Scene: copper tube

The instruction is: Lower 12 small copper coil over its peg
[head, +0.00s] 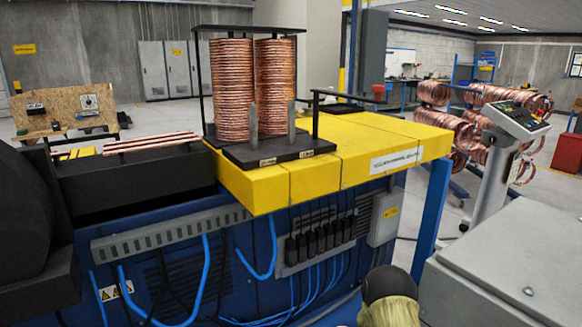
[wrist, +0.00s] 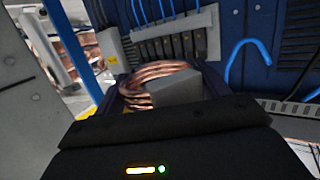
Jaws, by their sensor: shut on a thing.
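A small copper coil (wrist: 158,70) of several turns shows in the wrist view, held at my gripper (wrist: 165,86). A grey block-like finger covers the coil's lower right part. The gripper's dark body fills the bottom of that view, and the coil's underside is hidden. I cannot make out the gripper or the held coil in the head view. There, two tall stacks of copper coils (head: 232,90) stand side by side in a black stand (head: 275,152).
The stand sits on a yellow machine top (head: 360,145), whose right part is mostly clear. A black post with a side arm (head: 316,115) rises beside the stacks. A grey cabinet (head: 510,265) stands at the lower right. A control panel (head: 515,120) stands behind it.

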